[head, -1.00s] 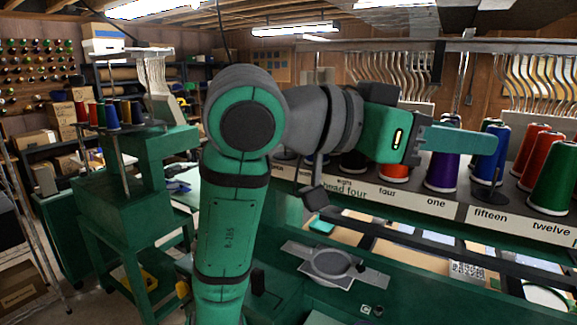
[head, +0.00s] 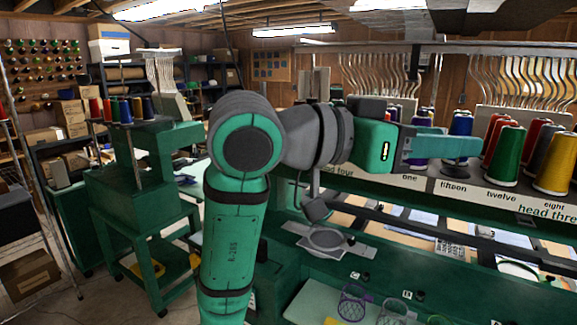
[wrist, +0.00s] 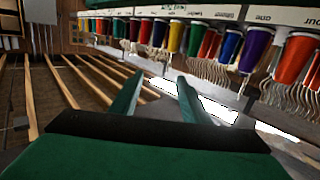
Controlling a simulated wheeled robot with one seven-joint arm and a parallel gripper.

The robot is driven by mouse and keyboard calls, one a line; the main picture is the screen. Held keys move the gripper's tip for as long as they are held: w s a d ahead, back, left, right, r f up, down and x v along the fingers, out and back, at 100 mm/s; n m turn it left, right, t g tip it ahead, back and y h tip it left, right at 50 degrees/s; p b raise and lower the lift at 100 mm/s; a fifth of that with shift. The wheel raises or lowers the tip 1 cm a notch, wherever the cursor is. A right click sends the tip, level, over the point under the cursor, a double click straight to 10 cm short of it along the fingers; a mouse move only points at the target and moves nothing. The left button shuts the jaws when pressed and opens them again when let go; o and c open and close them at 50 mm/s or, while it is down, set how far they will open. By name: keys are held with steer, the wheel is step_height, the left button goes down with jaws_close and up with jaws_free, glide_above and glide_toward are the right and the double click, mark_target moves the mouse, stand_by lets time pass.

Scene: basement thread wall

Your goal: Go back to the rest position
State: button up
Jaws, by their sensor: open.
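My gripper (head: 442,147) is raised in front of the rack of thread cones and points to the right in the head view. In the wrist view its two green fingers (wrist: 158,97) stand apart with nothing between them. The arm is bent, with the forearm roughly level. A green cone (head: 507,156) and a yellow cone (head: 554,164) stand on the rack just right of the fingertips. Behind the fingers is a blue cone (head: 459,125). The gripper partly hides the cones behind it, and I cannot tell how far apart they are.
The labelled rack shelf (head: 470,190) runs along the right. Below it is a green machine table with a purple wire basket (head: 353,302) and a clear basket (head: 392,313). A green machine stand (head: 150,225) is at the left. Floor shows at the lower left.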

steer(key=w+a+f+n+t, duration=0.3)
steer(key=w+f+n+t, duration=0.15)
steer(key=w+f, duration=0.4)
steer(key=w+a+f+n+t, duration=0.2)
steer(key=w+f+n+t, duration=0.25)
steer(key=f, duration=0.75)
steer(key=s+a+f+n+t+y, duration=0.1)
steer(key=a+f+n+t+y, duration=0.2)
steer(key=f, duration=0.9)
steer(key=a+f+n+t+y, duration=0.2)
steer(key=a+f+n+y, duration=0.3)
steer(key=f, duration=0.8)
steer(key=s+a+f+n+g+y, duration=0.15)
steer(key=s+f+y, duration=0.25)
steer(key=s+f, duration=0.5)
steer(key=s+a+f+n+y, duration=0.1)
steer(key=s+a+f+y, duration=0.2)
steer(key=s+f, duration=0.55)
steer(key=s+a+f+m+g+y, duration=0.1)
steer(key=s+m, duration=0.4)
steer(key=s, duration=1.8)
steer(key=shift+s+a, duration=0.25)
steer(key=shift+a, duration=0.4)
